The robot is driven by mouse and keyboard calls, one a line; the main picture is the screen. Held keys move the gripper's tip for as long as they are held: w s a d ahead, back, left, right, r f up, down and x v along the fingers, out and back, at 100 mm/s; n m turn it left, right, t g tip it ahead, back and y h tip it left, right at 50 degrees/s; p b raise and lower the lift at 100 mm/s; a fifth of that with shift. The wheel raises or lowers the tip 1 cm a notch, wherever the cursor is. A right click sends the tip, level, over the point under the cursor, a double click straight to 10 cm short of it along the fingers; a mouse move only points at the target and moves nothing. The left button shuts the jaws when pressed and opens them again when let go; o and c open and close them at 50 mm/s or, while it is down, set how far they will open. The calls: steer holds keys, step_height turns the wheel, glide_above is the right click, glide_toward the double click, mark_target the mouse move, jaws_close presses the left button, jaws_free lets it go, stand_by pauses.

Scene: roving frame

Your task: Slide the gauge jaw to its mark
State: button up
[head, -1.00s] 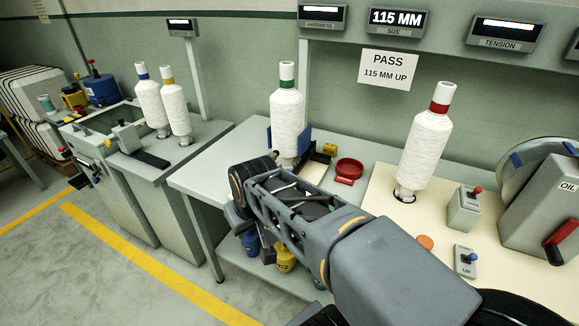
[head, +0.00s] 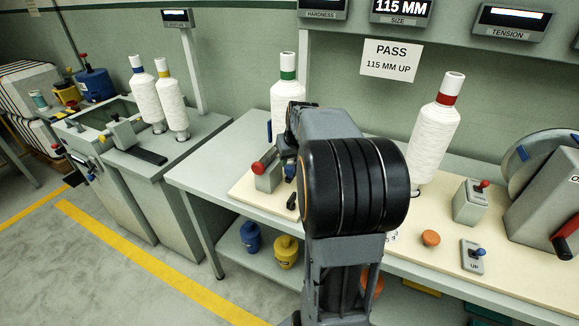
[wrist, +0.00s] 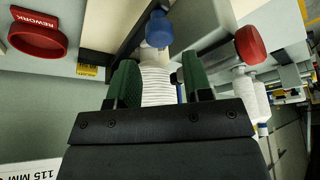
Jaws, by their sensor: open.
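A white yarn cone with a green band (head: 285,95) stands at the gauge on the bench. A strip of blue gauge part (head: 269,131) shows at its left; my arm hides most of the gauge and any mark. A grey block with a red knob (head: 258,168) stands in front. In the wrist view, my gripper (wrist: 160,68) is open, with two green fingers apart. White ribbed yarn (wrist: 156,85) shows between and beyond them. A blue knob (wrist: 159,29) lies just past the fingertips and a red knob (wrist: 249,45) to their right. I cannot tell whether anything touches the fingers.
The size display (head: 401,9) reads 115 MM, and the sign (head: 391,60) says PASS, 115 MM UP. A red-banded cone (head: 435,130) stands right of my arm, near a lever box (head: 471,202). A red REWORK ring (wrist: 38,35) shows in the wrist view.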

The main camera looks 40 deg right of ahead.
mark_target(289, 167)
steer(key=shift+x, duration=2.75)
steer(key=shift+c, duration=0.2)
jaws_close()
